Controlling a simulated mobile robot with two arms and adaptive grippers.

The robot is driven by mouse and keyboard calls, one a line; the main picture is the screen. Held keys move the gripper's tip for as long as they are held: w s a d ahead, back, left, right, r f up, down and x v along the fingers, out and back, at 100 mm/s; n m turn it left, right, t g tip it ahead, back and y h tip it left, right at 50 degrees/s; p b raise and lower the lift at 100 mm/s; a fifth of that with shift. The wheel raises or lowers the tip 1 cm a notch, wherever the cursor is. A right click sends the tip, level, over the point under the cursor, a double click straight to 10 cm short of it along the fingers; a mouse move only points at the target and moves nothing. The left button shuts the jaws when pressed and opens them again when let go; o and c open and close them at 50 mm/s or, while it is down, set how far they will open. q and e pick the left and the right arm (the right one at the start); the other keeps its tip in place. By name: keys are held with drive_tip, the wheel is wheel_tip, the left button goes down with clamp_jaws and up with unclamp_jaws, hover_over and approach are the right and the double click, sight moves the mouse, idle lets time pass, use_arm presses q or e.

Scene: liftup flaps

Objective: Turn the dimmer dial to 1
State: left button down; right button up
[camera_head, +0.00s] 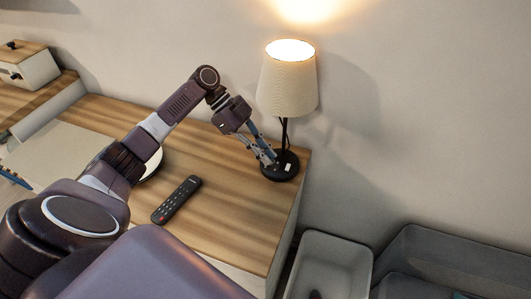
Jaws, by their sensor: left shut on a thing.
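A table lamp (288,90) with a cream shade stands lit near the back right corner of the wooden cabinet top. Its round black base (291,172) carries a small white part (288,167); I cannot tell whether that is the dimmer dial. My left gripper (271,161) reaches down to the left side of the base. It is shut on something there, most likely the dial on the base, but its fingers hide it. No dial number can be read. My right gripper is not in view.
A black remote control (177,200) lies on the wooden top (235,205) in front of the lamp. A white round object (153,165) sits partly behind my arm. Grey bins (335,258) stand right of the cabinet's edge. The wall is close behind the lamp.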

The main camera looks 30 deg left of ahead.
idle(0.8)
